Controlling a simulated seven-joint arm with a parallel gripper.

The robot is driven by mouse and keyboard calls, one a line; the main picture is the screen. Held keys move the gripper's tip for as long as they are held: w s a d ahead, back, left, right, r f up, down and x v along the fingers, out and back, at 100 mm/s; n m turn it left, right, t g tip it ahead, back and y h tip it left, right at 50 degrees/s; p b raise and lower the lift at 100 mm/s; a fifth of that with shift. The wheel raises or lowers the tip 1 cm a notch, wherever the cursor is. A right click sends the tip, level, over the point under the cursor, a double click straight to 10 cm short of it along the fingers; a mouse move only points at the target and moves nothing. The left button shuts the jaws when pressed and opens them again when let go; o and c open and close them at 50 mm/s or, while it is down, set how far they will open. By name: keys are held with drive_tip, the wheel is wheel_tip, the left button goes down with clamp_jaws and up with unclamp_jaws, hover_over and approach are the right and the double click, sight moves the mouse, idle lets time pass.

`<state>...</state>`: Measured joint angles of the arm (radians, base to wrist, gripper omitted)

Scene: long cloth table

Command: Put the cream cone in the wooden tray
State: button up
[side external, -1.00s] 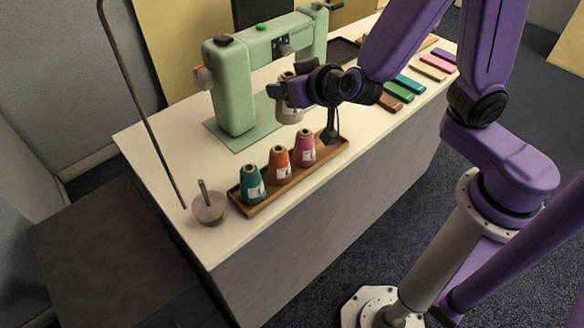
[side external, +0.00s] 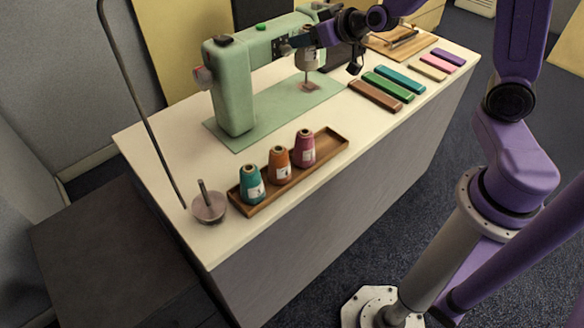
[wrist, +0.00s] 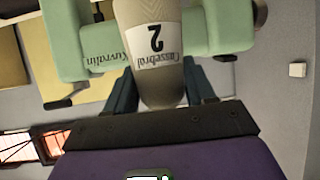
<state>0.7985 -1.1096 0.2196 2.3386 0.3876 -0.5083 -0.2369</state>
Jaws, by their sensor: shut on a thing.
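The cream cone (side external: 311,58) with a white label is held upright in my gripper (side external: 308,40), in front of the green sewing machine's arm. In the wrist view the cone (wrist: 160,85) sits between the two dark fingers of my gripper (wrist: 162,88), and its label shows a "2". The wooden tray (side external: 332,143) lies along the table's near edge, well to the lower left of my gripper. It holds a teal cone (side external: 252,187), an orange cone (side external: 279,166) and a pink cone (side external: 305,148). The tray's right end is bare.
The green sewing machine (side external: 233,90) stands close behind and left of my gripper. A spool stand (side external: 208,207) with a tall rod is left of the tray. Several coloured bars (side external: 387,86) and a wooden board (side external: 400,45) lie to the right.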

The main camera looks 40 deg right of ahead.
drive_tip(key=f, duration=0.1)
drive_tip(key=f+n+y, duration=0.1)
drive_tip(key=n+y, duration=0.1)
drive_tip(key=shift+w+d+f+g, duration=0.3)
drive_tip(key=shift+w+d+f, duration=0.05)
drive_tip(key=shift+d+f, duration=0.05)
drive_tip(key=shift+s+a+f+n+g+y, duration=0.2)
drive_tip(key=shift+s+f+n+g+y, duration=0.85)
drive_tip(key=shift+f, duration=1.9)
drive_tip(key=shift+s+a+f+n+g+y, duration=0.2)
drive_tip(key=shift+s+f+n+g+y, duration=0.35)
drive_tip(key=shift+s+f+n+y, duration=1.45)
drive_tip(key=shift+s+a+f+n+g+y, duration=0.35)
drive_tip(key=shift+s+f+n+g, duration=0.95)
drive_tip(key=shift+f, duration=2.6)
drive_tip(key=shift+s+d+f+m+t, duration=0.1)
drive_tip(key=shift+s+d+m+t, duration=0.05)
drive_tip(key=shift+s+m+t, duration=0.3)
drive_tip(key=o, duration=1.1)
drive_tip(key=shift+o, duration=0.2)
drive_tip(key=shift+w, duration=0.1)
